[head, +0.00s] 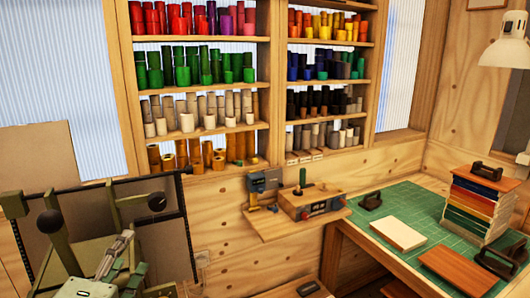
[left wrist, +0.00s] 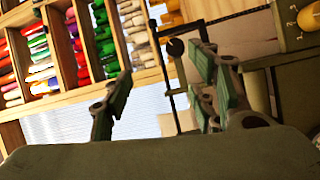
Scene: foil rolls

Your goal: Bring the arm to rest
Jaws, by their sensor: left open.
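My left gripper (left wrist: 162,75) shows in the left wrist view with its two green-padded fingers spread wide apart. Nothing is between the fingers. In the head view my left arm is low at the left edge of the picture, among olive-green and black parts, so its outline is hard to separate there. It is well to the left of the workbench and appears to hold nothing. My right gripper is in neither view.
A green cutting mat (head: 390,222) lies on the bench at right with a stack of coloured boards (head: 475,205), a cream block (head: 400,234) and a brown board (head: 456,268). A wall shelf holds rolls of many colours. A small tool (head: 312,204) stands on a wooden ledge (head: 270,228).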

